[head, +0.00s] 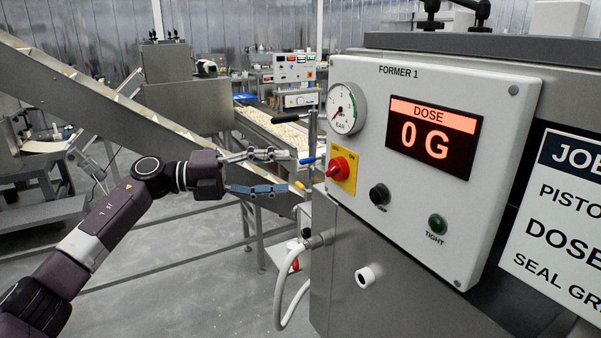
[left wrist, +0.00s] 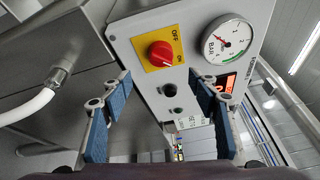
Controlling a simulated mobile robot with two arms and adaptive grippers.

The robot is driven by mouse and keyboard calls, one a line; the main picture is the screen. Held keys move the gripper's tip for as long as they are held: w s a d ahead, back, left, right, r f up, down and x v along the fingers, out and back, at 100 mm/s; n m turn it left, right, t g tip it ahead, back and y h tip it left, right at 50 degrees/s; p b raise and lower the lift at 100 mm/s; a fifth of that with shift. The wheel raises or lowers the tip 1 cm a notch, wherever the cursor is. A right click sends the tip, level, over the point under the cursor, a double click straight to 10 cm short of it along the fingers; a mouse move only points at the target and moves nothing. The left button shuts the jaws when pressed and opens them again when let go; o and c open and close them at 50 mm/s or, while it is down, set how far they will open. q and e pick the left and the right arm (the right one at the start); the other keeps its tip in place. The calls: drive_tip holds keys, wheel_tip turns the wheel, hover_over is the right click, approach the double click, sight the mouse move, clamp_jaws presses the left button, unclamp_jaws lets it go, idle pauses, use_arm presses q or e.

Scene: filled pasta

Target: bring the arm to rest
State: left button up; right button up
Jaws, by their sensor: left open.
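My left gripper (head: 272,172) is open and empty in the head view, its arm coming in from the left. Its fingertips point right, a little left of the machine's control panel (head: 440,85) and apart from it. In the left wrist view the two blue-padded fingers (left wrist: 160,112) are spread wide with nothing between them. The red rotary switch (head: 341,169) on its yellow plate sits just right of the fingers. In the left wrist view the red switch (left wrist: 161,55) shows beyond the fingers, untouched. My right gripper is in neither view.
The panel carries a pressure gauge (head: 346,108), a dose display (head: 433,137) reading 0 G, a black button (head: 379,194) and a green lamp (head: 437,224). A white hose (head: 284,290) hangs below the gripper. A sloping conveyor (head: 120,105) runs behind the arm. Open floor (head: 180,275) lies below.

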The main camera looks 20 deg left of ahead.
use_arm(q)
drive_tip(key=shift+s+a, duration=0.35)
drive_tip(key=shift+a, duration=0.3)
